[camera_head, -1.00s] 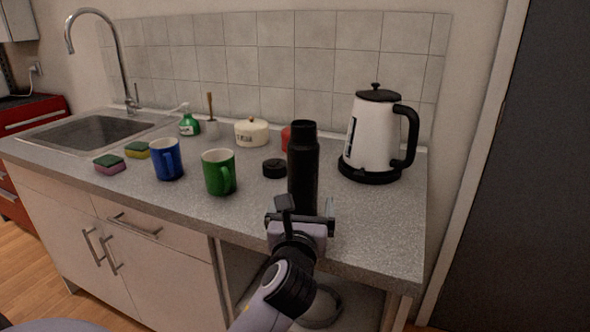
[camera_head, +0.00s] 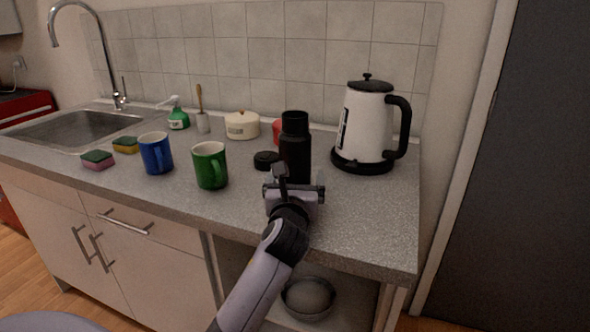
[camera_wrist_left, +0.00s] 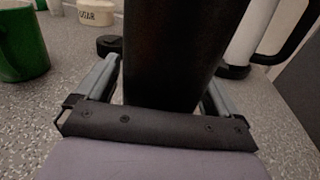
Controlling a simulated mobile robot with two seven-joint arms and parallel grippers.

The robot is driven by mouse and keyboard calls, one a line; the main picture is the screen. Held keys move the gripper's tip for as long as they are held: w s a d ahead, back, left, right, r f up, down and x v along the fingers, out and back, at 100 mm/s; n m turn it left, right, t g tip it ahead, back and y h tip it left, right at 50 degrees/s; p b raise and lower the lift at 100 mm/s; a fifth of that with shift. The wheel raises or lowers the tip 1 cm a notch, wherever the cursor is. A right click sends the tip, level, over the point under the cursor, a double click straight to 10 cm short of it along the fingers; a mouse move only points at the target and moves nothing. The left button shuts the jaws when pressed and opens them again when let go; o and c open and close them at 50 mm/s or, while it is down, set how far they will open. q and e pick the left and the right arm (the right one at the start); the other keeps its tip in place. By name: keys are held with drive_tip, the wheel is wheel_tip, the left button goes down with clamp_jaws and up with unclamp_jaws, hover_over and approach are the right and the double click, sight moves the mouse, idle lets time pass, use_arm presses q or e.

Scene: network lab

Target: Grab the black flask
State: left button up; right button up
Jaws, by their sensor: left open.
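The black flask (camera_head: 295,146) stands upright and without a cap on the grey counter, left of the kettle. My left gripper (camera_head: 295,183) is at its near side, covering its lower part in the head view. In the left wrist view the flask (camera_wrist_left: 180,45) rises between the two grey fingers of my gripper (camera_wrist_left: 163,78), one on each side. The jaws are open; a small gap shows beside the left finger. Contact on the right side is hard to tell. My right gripper is not in view.
A black lid (camera_head: 266,160) lies just left of the flask. A green mug (camera_head: 210,166) and a blue mug (camera_head: 156,154) stand further left. The white kettle (camera_head: 366,125) stands to the right. The counter (camera_head: 370,215) is clear at the front right.

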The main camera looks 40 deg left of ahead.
use_arm(q)
drive_tip(key=shift+c, duration=0.3)
drive_tip(key=shift+r, duration=0.15)
drive_tip(key=c, duration=1.4)
drive_tip(key=shift+c, duration=0.2)
